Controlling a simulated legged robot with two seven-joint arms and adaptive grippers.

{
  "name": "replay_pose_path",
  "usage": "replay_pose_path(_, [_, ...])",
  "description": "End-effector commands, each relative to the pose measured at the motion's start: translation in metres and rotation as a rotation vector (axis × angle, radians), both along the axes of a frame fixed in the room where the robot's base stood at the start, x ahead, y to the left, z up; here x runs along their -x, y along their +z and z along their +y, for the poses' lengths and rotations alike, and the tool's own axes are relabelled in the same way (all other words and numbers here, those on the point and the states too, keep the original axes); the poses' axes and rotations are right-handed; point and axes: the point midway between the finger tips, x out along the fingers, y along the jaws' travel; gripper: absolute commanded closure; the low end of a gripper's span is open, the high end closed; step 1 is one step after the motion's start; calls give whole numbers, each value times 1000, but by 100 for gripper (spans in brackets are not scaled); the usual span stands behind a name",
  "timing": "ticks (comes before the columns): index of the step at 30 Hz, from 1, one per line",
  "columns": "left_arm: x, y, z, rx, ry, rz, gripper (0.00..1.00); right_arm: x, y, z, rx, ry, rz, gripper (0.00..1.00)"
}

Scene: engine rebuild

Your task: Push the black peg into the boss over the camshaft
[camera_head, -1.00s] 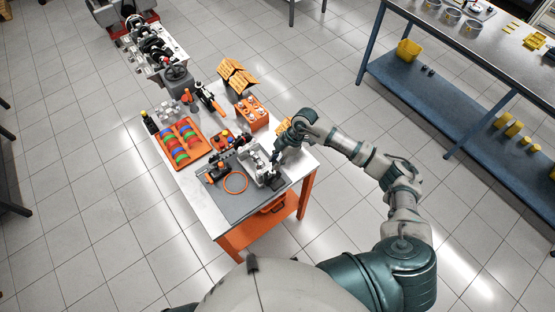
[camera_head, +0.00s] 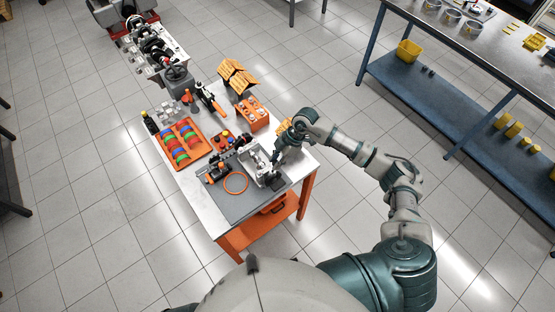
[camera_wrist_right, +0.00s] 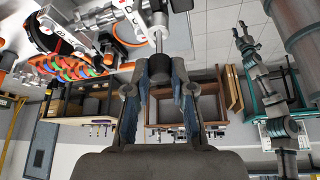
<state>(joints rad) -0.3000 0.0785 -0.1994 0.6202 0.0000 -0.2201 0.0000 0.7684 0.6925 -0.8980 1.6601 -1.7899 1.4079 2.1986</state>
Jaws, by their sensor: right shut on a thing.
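My right gripper (camera_head: 275,160) is over the right side of the work table, at the light grey metal casting (camera_head: 252,158) on the dark mat. In the right wrist view my right gripper (camera_wrist_right: 160,82) is shut on a dark short piece, which looks like the black peg (camera_wrist_right: 160,66). A light metal shaft (camera_wrist_right: 158,42) lines up beyond the piece; I cannot tell whether they touch. The boss and camshaft are too small or hidden behind the gripper to make out.
An orange ring (camera_head: 236,182) lies on the dark mat (camera_head: 238,207) left of the casting. An orange tray (camera_head: 196,154) of coloured rings and an orange block (camera_head: 252,115) stand farther back. A blue bench (camera_head: 450,90) stands at the right.

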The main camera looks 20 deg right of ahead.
Motion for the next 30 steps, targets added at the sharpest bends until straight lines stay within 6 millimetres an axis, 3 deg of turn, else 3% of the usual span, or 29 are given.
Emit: replay_pose_path(30, [0,0,1,-1,-1,0,57,0,0,13,-1,1,0,100])
